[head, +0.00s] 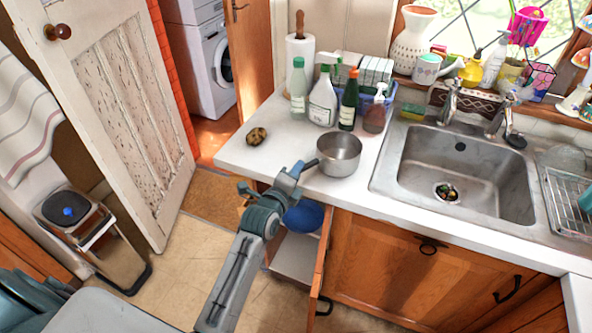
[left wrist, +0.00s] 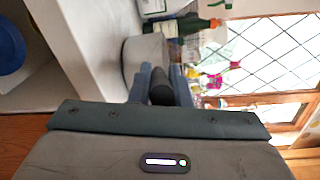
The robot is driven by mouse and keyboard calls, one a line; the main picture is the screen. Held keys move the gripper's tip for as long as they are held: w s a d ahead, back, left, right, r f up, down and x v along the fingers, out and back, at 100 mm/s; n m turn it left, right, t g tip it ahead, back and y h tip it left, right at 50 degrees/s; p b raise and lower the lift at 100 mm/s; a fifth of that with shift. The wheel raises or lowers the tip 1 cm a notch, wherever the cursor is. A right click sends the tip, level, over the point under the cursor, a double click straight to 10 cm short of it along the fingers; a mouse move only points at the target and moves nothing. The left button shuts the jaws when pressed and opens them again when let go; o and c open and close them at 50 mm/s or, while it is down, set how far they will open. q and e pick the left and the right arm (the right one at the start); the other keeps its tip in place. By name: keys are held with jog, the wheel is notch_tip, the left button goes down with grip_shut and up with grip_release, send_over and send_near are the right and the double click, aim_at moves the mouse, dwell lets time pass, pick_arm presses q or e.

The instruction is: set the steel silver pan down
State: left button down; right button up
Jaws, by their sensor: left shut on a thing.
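The steel silver pan (head: 338,157) is upright at the counter's front edge, left of the sink. I cannot tell whether its base touches the counter or hangs just above it. Its dark handle points left toward my left gripper (head: 297,170), which is shut on the handle. In the left wrist view the pan's grey side (left wrist: 143,58) shows beyond the fingers, with the dark handle (left wrist: 161,92) between my left gripper's fingers (left wrist: 163,85). My right gripper is not in view.
The white counter (head: 250,172) is clear left of the pan, apart from a brown lumpy item (head: 256,136). Several bottles (head: 322,103) stand behind the pan. The sink (head: 465,175) lies to the right. Below, an open cupboard door (head: 322,255) stands beside a blue bowl (head: 304,217).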

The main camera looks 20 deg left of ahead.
pick_arm(q)
jog(key=c, duration=1.8)
grip_release()
jog(key=shift+f, duration=0.2)
jog(key=o, duration=0.4)
jog(key=shift+r, duration=0.1)
jog(key=shift+o, duration=0.2)
jog(key=shift+r, duration=0.1)
